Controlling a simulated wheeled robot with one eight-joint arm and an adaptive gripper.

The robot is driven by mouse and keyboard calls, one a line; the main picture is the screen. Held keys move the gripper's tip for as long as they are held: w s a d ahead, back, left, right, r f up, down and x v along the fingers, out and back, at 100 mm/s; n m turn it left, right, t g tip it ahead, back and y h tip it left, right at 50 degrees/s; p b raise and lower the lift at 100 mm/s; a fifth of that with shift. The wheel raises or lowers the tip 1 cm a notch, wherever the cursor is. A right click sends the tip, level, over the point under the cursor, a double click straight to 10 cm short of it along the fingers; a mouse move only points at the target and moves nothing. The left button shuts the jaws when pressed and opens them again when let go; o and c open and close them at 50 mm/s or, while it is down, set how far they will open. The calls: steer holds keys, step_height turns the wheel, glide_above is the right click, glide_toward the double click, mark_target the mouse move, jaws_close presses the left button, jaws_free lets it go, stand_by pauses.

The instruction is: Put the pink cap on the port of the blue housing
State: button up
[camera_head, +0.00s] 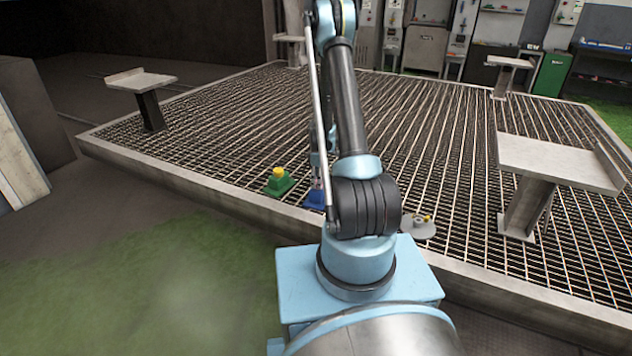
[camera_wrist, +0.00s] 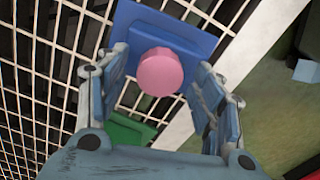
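The blue housing (camera_wrist: 203,38) lies on the grating in the wrist view; in the head view its blue base (camera_head: 314,199) shows partly behind my arm. The round pink cap (camera_wrist: 160,72) appears over the middle of the housing and hides the port, so I cannot tell if it is fully seated. My gripper (camera_wrist: 162,65) is open, with one finger on each side of the cap and a visible gap at both sides. In the head view my arm mostly hides the gripper and cap.
A green housing (camera_head: 272,186) with a yellow top stands left of the blue one; its green base (camera_wrist: 128,130) also shows in the wrist view. A grey disc (camera_head: 412,231) with a yellow piece lies to the right. A pedestal table (camera_head: 560,160) stands at the right on the grating.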

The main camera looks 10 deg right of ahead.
steer(key=shift+r, duration=0.1)
step_height(320, 180, up, 12)
stand_by(0.9)
